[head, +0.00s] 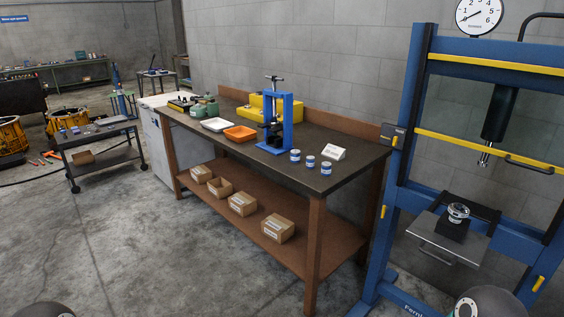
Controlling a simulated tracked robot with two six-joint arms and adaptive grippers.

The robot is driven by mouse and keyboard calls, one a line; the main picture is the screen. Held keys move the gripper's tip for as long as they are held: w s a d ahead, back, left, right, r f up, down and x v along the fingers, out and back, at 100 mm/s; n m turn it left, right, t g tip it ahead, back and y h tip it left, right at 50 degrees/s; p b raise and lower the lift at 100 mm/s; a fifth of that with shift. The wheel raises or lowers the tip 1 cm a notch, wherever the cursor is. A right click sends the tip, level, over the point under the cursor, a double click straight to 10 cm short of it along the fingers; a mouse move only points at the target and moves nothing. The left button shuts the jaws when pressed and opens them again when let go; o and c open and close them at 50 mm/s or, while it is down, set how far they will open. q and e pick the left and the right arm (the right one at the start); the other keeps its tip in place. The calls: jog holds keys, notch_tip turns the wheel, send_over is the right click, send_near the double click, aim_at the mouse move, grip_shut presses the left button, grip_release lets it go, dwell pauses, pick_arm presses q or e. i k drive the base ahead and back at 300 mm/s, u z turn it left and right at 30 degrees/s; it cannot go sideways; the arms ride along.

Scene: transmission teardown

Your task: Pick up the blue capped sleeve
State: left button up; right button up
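Three small blue-and-white cylinders stand upright in a row near the front right of the dark bench top: a left one (295,156), a middle one (310,161) and a right one (326,168). They are too small to tell which is the blue capped sleeve. A white sign block (333,152) sits just behind them. Neither of my grippers is in view. Only rounded dark parts of my arms show at the bottom edge, far from the cylinders.
The workbench (340,175) also carries a blue hand press (288,123), an orange tray (240,133), a white tray (216,125) and a yellow case (257,107). Cardboard boxes (243,203) lie on its lower shelf. A blue shop press (404,150) stands at right. Floor in front is clear.

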aim_at(326, 167)
jog(key=u, duration=0.4)
jog(key=i, duration=1.8)
jog(key=z, duration=0.75)
jog(key=k, duration=0.75)
jog(key=z, duration=0.15)
jog(key=i, duration=0.8)
jog(key=u, duration=0.1)
